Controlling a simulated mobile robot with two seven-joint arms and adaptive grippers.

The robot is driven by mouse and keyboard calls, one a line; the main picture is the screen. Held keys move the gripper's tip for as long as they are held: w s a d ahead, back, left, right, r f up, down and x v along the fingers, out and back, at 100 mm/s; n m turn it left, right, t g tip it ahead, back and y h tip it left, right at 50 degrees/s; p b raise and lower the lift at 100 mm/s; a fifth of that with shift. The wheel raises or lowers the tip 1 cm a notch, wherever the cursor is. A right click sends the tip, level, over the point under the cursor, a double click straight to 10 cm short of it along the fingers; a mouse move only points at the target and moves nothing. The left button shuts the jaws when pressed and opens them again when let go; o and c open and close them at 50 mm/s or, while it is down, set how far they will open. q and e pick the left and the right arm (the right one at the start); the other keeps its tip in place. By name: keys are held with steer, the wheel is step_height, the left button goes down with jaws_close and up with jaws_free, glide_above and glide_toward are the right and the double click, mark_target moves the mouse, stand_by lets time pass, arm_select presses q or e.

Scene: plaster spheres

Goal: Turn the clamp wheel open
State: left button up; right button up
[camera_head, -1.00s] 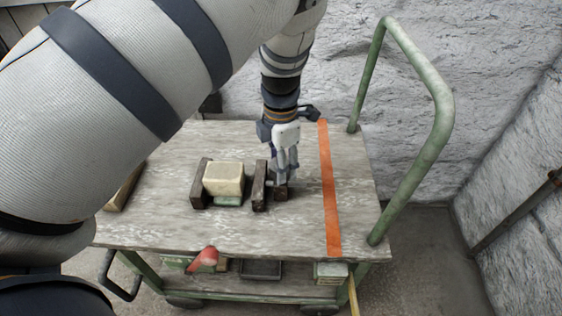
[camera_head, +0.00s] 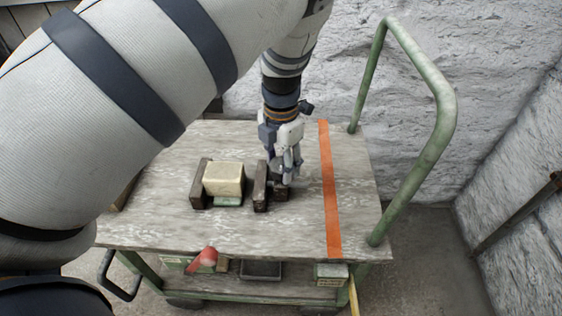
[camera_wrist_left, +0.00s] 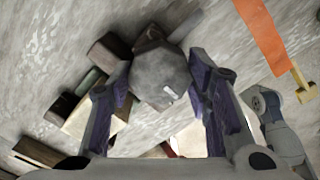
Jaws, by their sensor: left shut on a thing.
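The clamp stands on the cart top, with two dark brown jaws (camera_head: 260,187) on either side of a cream block (camera_head: 223,179). The clamp wheel (camera_wrist_left: 160,76) is a grey, many-sided knob with a small pale mark, clear in the left wrist view. In the head view my gripper mostly hides it. My left gripper (camera_head: 283,181) points down at the right end of the clamp. It is shut on the wheel, with one purple-padded finger on each side in the left wrist view.
The clamp sits on a worn wooden cart top (camera_head: 290,232) with an orange strip (camera_head: 330,190) to its right. A green handle (camera_head: 440,120) rises at the right, near a rough white wall (camera_head: 500,80). A red item (camera_head: 203,259) shows below the front edge.

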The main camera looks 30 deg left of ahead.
mark_target(281, 164)
arm_select(q)
steer(key=shift+f, duration=0.1)
steer(key=o, duration=1.2)
step_height(281, 164, up, 12)
steer(key=shift+r, duration=0.1)
